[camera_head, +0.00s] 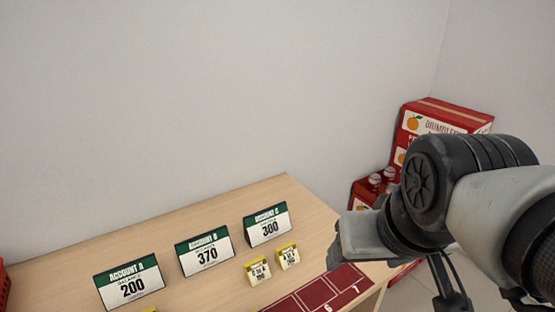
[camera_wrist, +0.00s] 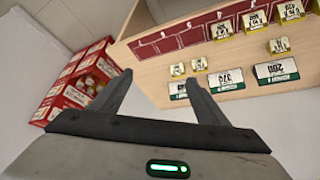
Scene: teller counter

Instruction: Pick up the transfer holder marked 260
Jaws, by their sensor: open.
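Two small yellow holders with white cards stand on the counter in front of the Account C sign in the head view. The right one (camera_head: 287,256) seems to read 260, though its print is tiny; the left one (camera_head: 257,271) has a different, blurred number.
Account A (camera_head: 130,284), Account B (camera_head: 205,251) and Account C (camera_head: 267,225) signs stand behind the holders. A red numbered mat (camera_head: 315,295) lies in front. More yellow holders (camera_wrist: 253,22) show in the wrist view. Red cartons (camera_head: 440,117) stand beyond the counter's right end.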

